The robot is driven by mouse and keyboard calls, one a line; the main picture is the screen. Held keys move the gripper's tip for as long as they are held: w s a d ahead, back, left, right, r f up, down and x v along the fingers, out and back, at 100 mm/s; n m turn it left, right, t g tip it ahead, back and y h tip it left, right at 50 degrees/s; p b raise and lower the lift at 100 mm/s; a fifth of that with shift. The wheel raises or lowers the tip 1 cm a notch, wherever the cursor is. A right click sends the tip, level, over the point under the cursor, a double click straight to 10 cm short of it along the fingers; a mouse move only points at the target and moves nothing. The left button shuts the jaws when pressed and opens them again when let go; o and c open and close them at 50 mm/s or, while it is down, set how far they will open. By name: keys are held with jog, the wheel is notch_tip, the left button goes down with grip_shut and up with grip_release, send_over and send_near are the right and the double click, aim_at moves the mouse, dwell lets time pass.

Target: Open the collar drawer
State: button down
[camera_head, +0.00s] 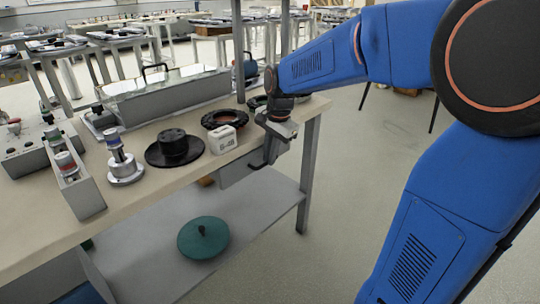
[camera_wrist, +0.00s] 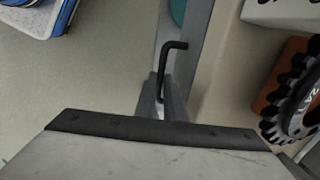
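The grey collar drawer (camera_head: 238,170) hangs under the right end of the bench top. Its black bar handle (camera_head: 259,165) shows at its right end, and also in the wrist view (camera_wrist: 164,62), where it bends to the right at its top. My gripper (camera_head: 273,150) is at the bench's right edge, reaching down to the handle. In the wrist view its two grey fingers (camera_wrist: 163,97) are close together, one on each side of the handle's lower end. They look shut on it, though the contact itself is hard to see. The drawer's inside is hidden.
On the bench (camera_head: 140,205) stand a white block marked B-48 (camera_head: 222,139), dark rings (camera_head: 224,119), a black flanged part (camera_head: 174,149) and a metal post (camera_head: 122,165). A green disc (camera_head: 203,238) lies on the lower shelf. A bench leg (camera_head: 310,175) stands right of the drawer; floor beyond is clear.

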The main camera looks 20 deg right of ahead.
jog(key=shift+s, duration=0.1)
jog(key=s+d, duration=0.4)
jog(key=s, duration=0.3)
jog(key=s+d, duration=0.4)
jog(key=s, duration=0.4)
jog(key=shift+s, duration=0.2)
jog(key=c, duration=1.8)
grip_release()
jog(key=shift+c, duration=0.2)
jog(key=s+d+r, duration=0.1)
jog(key=s+r, duration=0.2)
jog(key=r, duration=1.4)
jog(key=shift+d, duration=0.25)
